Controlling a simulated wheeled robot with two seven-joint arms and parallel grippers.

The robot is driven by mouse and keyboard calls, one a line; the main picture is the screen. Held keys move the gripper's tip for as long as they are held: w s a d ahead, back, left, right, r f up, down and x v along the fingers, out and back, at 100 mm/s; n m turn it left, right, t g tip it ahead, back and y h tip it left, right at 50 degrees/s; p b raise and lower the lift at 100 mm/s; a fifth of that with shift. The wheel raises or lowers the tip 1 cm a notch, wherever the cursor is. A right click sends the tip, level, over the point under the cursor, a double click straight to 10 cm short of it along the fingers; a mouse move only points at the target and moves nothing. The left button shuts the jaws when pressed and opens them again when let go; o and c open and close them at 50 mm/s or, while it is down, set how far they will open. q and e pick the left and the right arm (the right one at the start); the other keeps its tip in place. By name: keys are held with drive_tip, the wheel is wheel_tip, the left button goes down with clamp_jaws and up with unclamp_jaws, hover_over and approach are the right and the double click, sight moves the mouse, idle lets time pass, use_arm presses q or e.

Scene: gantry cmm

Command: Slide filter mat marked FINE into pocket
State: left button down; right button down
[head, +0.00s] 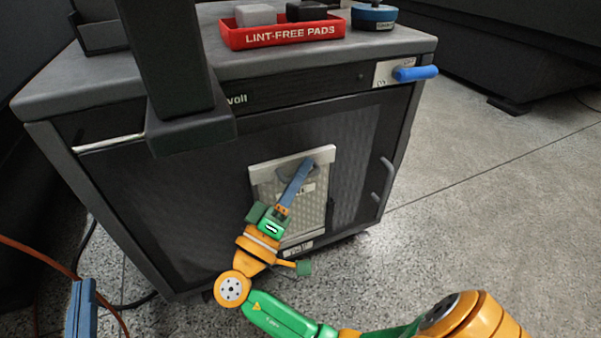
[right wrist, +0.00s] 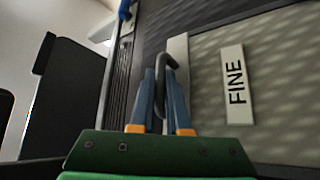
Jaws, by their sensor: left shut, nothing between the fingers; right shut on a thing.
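The filter mat (head: 320,205) is a pale, meshed panel with a light strip along its top edge. It stands against the dark front of the cabinet in the head view. In the right wrist view the mat (right wrist: 290,70) carries a white label (right wrist: 236,84) reading FINE. My right gripper (head: 306,167) is shut on the mat's dark bent handle (right wrist: 170,62) near its top edge, and its arm hides part of the mat. I cannot tell how far the mat sits in a pocket. My left gripper (head: 82,306) is shut and empty at the lower left, away from the mat.
The cabinet (head: 205,205) has a small label (head: 298,247) below the mat and a grey handle (head: 384,180) to its right. A red LINT-FREE PADS tray (head: 285,36) and a blue round item (head: 374,17) stand on top. A dark column overhangs the left. Floor at right is clear.

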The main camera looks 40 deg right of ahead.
drive_tip(key=shift+f+b, duration=0.75)
drive_tip(key=shift+f, duration=0.2)
drive_tip(key=c, duration=0.8)
unclamp_jaws()
drive_tip(key=shift+r, duration=0.15)
